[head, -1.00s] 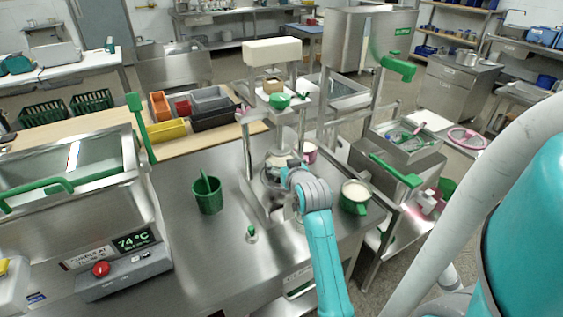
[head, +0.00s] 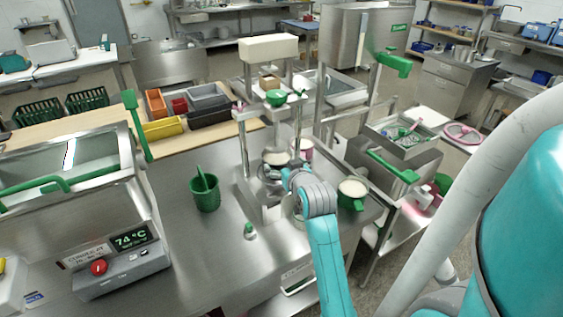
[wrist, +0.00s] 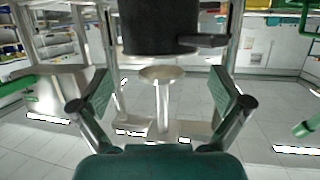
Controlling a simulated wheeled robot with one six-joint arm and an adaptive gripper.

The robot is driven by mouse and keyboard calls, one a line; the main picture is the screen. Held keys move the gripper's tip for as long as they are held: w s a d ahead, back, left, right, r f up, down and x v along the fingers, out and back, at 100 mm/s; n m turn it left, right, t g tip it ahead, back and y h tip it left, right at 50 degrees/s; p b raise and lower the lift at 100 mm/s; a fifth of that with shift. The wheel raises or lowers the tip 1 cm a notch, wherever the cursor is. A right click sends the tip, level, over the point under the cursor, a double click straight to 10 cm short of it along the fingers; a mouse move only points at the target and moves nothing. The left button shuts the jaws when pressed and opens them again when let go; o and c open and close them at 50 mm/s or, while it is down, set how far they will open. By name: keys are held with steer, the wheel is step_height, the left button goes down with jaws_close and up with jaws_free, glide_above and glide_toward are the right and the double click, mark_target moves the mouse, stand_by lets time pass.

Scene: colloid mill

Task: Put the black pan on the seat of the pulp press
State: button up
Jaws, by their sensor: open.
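In the wrist view a black pan (wrist: 158,28) with a side handle pointing right fills the top centre, cut off by the picture's edge. Below it a round metal plate on a thin stem (wrist: 162,74) shows, with a visible gap between the two in the picture; whether this is the press seat I cannot tell. My gripper (wrist: 166,92) is open, its two fingers spread apart left and right with nothing between the tips. In the head view my wrist hides most of my gripper at the metal press frame (head: 246,145). A pale round top (head: 276,158) shows just beyond it.
A green cup (head: 205,192) and a small green-topped piece (head: 250,231) stand on the steel bench left of my arm. A green-handled pot (head: 352,190) stands close on the right. Press posts rise around my gripper.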

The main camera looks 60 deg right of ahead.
steer(key=v, duration=0.8)
steer(key=s+a+f+n+t+y, duration=0.1)
steer(key=s+a+f+n+y, duration=0.1)
steer(key=a+f, duration=0.65)
steer(key=s+a+f+n+t+y, duration=0.15)
steer(key=a+f, duration=0.25)
steer(key=a, duration=0.9)
steer(key=s+a+n+t+y, duration=0.1)
steer(key=s+a+n+y, duration=0.4)
steer(key=s+a, duration=0.9)
steer(key=s+y, duration=0.1)
steer(key=s, duration=0.3)
steer(key=shift+s+a+t, duration=0.35)
